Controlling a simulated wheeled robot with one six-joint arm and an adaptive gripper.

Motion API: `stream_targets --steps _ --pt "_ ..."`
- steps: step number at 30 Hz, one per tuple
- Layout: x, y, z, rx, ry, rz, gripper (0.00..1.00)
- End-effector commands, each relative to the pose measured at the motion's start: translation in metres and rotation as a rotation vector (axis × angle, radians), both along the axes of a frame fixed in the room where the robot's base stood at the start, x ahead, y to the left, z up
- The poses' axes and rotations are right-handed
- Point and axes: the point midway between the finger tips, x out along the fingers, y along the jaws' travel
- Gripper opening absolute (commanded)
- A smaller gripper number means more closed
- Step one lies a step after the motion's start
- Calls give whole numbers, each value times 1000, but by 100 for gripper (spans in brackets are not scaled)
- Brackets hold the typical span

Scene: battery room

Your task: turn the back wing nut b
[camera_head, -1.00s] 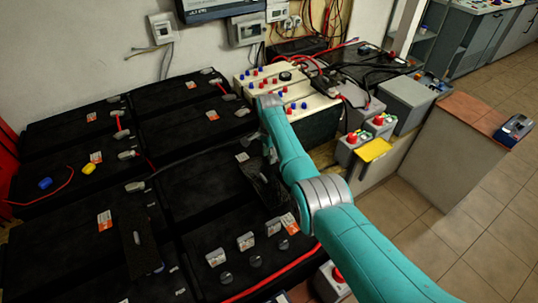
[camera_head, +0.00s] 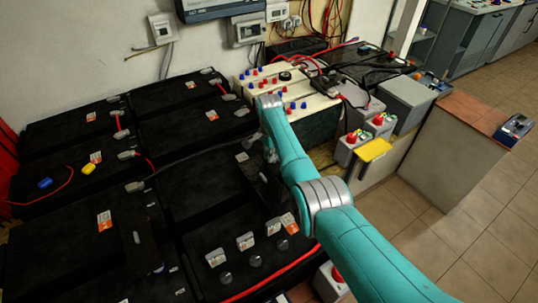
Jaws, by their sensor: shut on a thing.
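My gripper (camera_head: 266,182) is dark and hangs down below the end of my teal arm, over the black battery at the centre of the bank. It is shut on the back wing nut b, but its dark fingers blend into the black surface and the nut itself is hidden.
Black batteries (camera_head: 62,128) fill the left, with red and black cables and grey terminals. A red cable (camera_head: 270,281) runs along the near edge. White units with red and blue caps (camera_head: 290,88) stand behind my arm. A yellow plate (camera_head: 373,150) lies at right. Tiled floor is free at right.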

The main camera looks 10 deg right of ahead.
Motion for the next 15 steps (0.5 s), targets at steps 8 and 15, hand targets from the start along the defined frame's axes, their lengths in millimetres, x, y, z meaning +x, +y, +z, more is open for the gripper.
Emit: stream_targets --steps 8,15 --pt "-4 -2 0 0 0 220 0" --pt "-8 -6 0 0 0 450 0"
